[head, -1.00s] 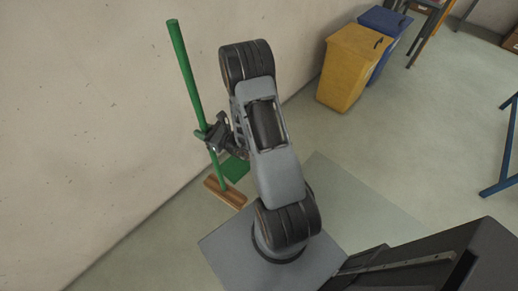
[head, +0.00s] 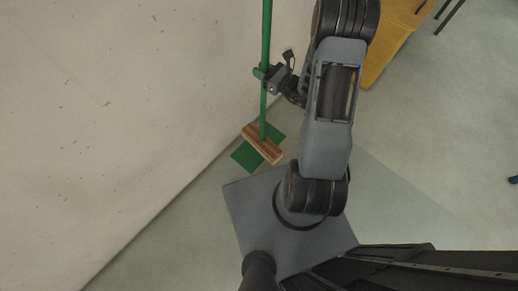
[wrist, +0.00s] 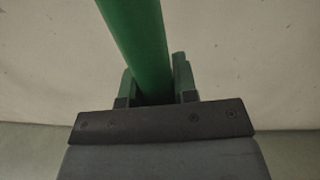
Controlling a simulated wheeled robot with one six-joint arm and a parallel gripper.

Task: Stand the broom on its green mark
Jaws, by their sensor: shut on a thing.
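The broom has a green handle (head: 266,40) and a wooden head (head: 262,144). It is close to upright beside the wall. My gripper (head: 262,73) is shut on the handle, well above the head. In the wrist view the handle (wrist: 137,45) runs up from between the two fingers (wrist: 157,90). The green mark (head: 248,156) is a patch on the floor near the wall. The broom head covers its middle from above, and green shows on both sides of it. I cannot tell whether the head touches the floor.
The pale wall (head: 120,100) stands close on the left of the broom.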

